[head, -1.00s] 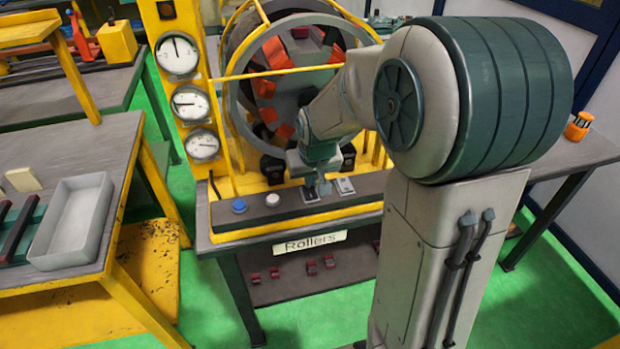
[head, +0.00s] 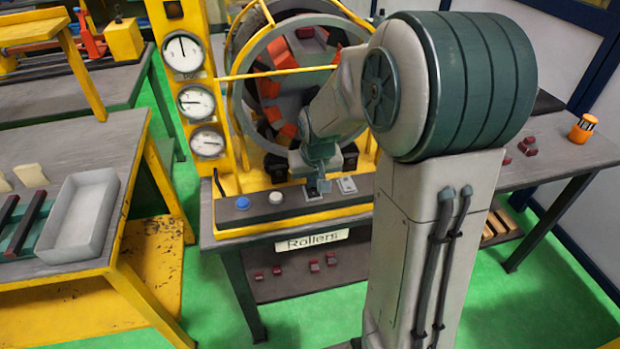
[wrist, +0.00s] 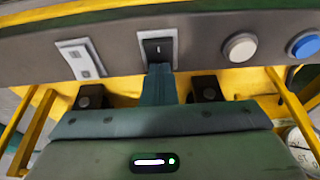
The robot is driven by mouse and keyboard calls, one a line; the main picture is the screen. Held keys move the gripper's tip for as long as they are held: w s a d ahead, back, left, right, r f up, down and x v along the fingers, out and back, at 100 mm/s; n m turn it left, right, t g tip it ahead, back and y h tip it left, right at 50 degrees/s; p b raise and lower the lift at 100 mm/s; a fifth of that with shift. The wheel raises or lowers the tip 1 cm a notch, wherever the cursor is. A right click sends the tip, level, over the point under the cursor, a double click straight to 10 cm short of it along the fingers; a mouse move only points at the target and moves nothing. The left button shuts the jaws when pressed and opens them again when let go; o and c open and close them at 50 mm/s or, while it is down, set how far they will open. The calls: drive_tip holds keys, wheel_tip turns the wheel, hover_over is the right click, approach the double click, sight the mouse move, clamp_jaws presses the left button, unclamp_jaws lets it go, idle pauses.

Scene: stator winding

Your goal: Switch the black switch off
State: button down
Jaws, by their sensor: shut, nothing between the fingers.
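The black switch (wrist: 158,48) sits in a light rectangular plate on the dark control panel (wrist: 205,45) in the wrist view. In the head view its plate (head: 312,194) is partly covered by my gripper. My gripper (wrist: 159,68) is shut and empty, with its fingertips at the lower edge of the switch plate. My gripper also shows in the head view (head: 322,186), pointing down at the panel. I cannot tell whether the fingertips touch the switch. The switch's on or off position is not clear.
A second plate with a light switch (wrist: 81,60) lies beside the black one. A white button (wrist: 240,47) and a blue button (wrist: 305,44) are on the other side. The yellow machine with its large ring (head: 250,95) stands behind the panel, with gauges (head: 196,102) at left.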

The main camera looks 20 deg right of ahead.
drive_tip(key=shift+s+f, duration=0.15)
drive_tip(key=shift+s, duration=0.75)
drive_tip(key=shift+r+p, duration=0.35)
drive_tip(key=shift+r, duration=0.3)
drive_tip(key=p+v, duration=0.1)
drive_tip(key=v, duration=1.2)
drive_tip(key=shift+f, duration=0.1)
